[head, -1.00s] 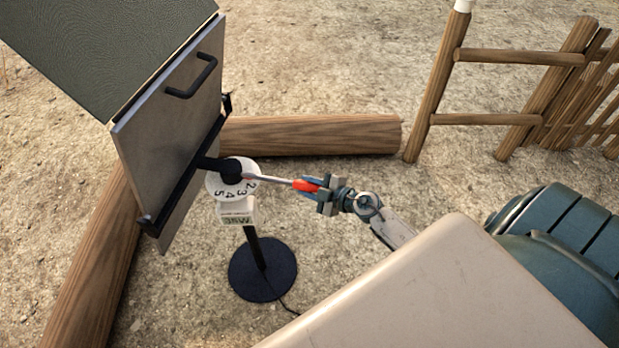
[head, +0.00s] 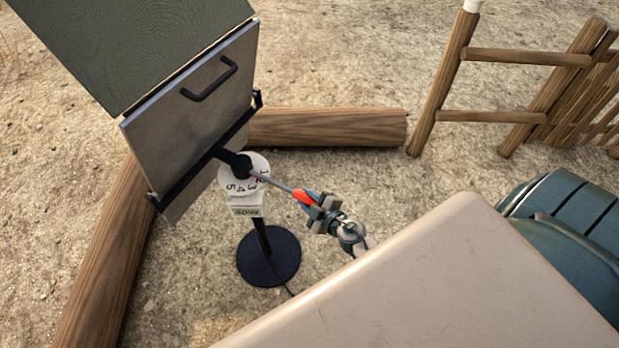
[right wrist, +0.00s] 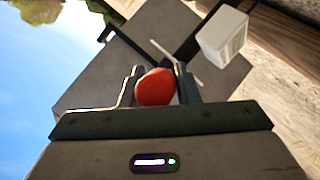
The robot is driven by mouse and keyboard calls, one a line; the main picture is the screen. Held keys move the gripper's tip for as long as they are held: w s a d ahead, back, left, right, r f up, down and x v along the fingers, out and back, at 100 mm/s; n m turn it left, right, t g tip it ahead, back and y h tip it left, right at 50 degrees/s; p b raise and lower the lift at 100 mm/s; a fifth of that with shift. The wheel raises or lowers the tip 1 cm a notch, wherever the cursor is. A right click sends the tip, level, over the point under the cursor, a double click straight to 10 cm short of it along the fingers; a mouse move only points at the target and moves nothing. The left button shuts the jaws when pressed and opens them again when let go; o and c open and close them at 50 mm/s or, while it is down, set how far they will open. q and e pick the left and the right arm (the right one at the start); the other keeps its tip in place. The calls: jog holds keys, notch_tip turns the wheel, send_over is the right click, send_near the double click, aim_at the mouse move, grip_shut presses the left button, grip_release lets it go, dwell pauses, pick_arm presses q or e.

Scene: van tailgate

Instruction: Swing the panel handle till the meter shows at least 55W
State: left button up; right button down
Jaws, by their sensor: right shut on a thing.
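The panel (head: 190,105) is a tilted grey board on a black bracket, at the left in the head view. A metal handle rod (head: 273,182) with a red grip (head: 302,196) runs from the black hub by the white numbered dial (head: 238,178). My right gripper (head: 312,202) is shut on the red grip, which also shows between the fingers in the right wrist view (right wrist: 155,88). The meter (head: 246,211) below the dial seems to read 40W. It stands on a black post with a round base (head: 268,257). My left gripper is not in view.
Logs (head: 330,128) lie behind and left of the stand. A wooden fence (head: 500,85) stands at the back right. A dark green panel (head: 130,40) adjoins the grey board's top. A cable lies by the base.

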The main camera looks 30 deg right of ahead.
jog(key=shift+a, duration=0.1)
dwell(0.4)
jog(key=c, duration=1.1)
grip_release()
jog(key=shift+s, duration=0.1)
jog(key=v, duration=1)
jog(key=shift+s+b, duration=0.35)
jog(key=shift+b, duration=0.05)
